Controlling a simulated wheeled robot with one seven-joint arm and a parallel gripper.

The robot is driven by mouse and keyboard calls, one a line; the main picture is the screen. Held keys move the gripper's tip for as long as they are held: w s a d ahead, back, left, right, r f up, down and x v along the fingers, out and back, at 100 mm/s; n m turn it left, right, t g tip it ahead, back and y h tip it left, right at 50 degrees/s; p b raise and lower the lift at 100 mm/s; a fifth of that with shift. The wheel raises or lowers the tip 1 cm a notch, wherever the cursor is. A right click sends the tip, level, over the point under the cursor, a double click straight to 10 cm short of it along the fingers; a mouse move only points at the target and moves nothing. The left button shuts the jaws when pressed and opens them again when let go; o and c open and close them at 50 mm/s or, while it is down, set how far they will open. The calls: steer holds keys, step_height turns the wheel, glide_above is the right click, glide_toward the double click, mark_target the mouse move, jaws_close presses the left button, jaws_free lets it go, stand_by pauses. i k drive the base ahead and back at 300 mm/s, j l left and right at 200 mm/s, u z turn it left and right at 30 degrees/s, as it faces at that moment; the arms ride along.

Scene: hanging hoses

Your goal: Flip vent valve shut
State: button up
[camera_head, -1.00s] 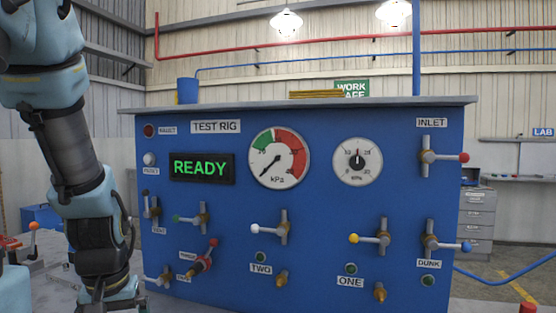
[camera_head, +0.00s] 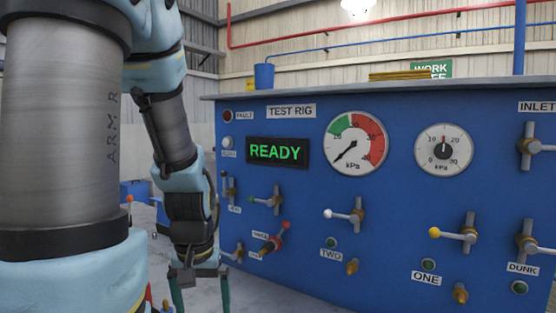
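The vent valve (camera_head: 229,190) appears to be the small valve at the left edge of the blue test rig panel, above a small label too blurred to read surely. Its dark handle looks upright. My gripper (camera_head: 200,293) hangs below and left of that valve, pointing down, in front of the rig's lower left corner. Its two teal fingers are spread apart with nothing seen between them. The fingertips run near the bottom edge of the picture.
A green-handled valve (camera_head: 265,199) sits right of the vent valve, and a red-handled valve (camera_head: 273,240) below it. The display (camera_head: 278,151) reads READY. More valves line the panel to the right. Orange-tipped levers stand at the left, partly behind my arm.

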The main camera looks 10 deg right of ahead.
mark_target(224, 173)
steer(key=j+u, duration=0.25)
steer(key=u, duration=0.15)
steer(key=i+j+u, duration=0.1)
steer(key=u, duration=0.3)
steer(key=i+j+u, duration=0.1)
steer(key=j+u, duration=0.25)
